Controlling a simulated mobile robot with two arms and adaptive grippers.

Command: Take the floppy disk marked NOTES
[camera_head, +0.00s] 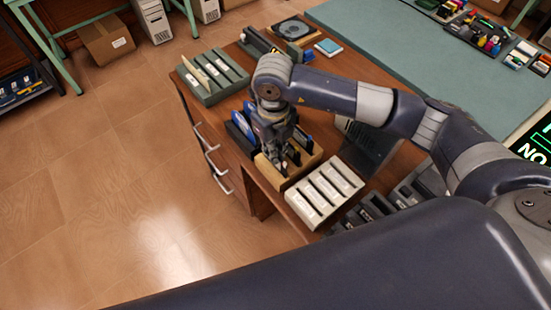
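My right gripper (285,160) comes in from the right and points down into a wooden-edged holder (268,176) on the brown desk. Blue and black disk-like pieces stand in slots beside it, at its left (240,126) and its right (302,138). Their labels are too small to read, so I cannot tell which disk is marked NOTES. The fingers are small and partly hidden among the holder's contents, so I cannot tell whether they are open or hold anything. My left gripper is not in view.
A white slotted rack (325,192) stands close in front of the holder, and a grey-green rack (212,77) behind it. Dark slotted units (375,208) lie to the right. A screen (535,140) showing "NO" is at the right edge. The teal mat (400,50) has clear room.

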